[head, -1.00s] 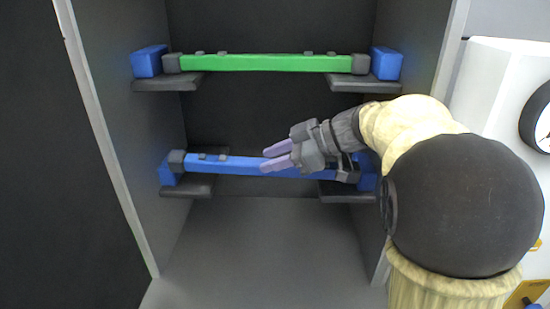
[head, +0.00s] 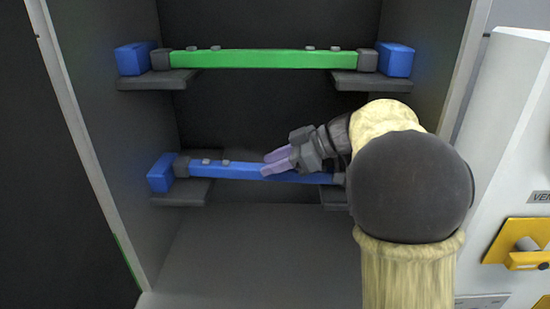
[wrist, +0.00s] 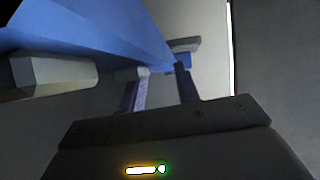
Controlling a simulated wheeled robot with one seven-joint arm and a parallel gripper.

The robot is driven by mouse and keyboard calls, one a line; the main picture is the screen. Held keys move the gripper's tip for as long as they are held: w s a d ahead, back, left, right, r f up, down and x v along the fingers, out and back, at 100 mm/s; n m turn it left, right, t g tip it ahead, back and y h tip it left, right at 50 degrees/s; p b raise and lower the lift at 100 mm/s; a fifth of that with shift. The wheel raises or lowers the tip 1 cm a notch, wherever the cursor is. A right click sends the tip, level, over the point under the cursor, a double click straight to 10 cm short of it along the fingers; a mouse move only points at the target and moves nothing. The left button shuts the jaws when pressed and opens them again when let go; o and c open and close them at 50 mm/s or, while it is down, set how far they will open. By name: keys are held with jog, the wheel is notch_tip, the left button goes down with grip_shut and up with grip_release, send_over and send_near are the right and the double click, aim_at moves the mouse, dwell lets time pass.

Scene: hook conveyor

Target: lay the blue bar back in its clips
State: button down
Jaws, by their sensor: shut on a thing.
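The blue bar (head: 238,170) lies roughly level across the lower part of the cabinet. Its left grey end cap (head: 181,166) is beside the lower left blue clip block (head: 160,173), over the lower left dark ledge (head: 182,194). In the wrist view the bar (wrist: 95,30) runs along the upper left, close to my fingers (wrist: 161,72). Their exact contact is hard to see.
A green bar (head: 265,60) rests above between two blue blocks (head: 133,59) (head: 395,60) on dark ledges. The cabinet's side walls (head: 95,120) stand close on both sides. The grey floor (head: 240,245) below is clear. A yellow handle (head: 525,260) is outside at right.

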jog(key=shift+s+f, duration=0.1)
jog(key=shift+f, duration=0.15)
jog(key=c, duration=0.9)
grip_release()
jog(key=shift+f, duration=0.1)
jog(key=shift+c, duration=0.2)
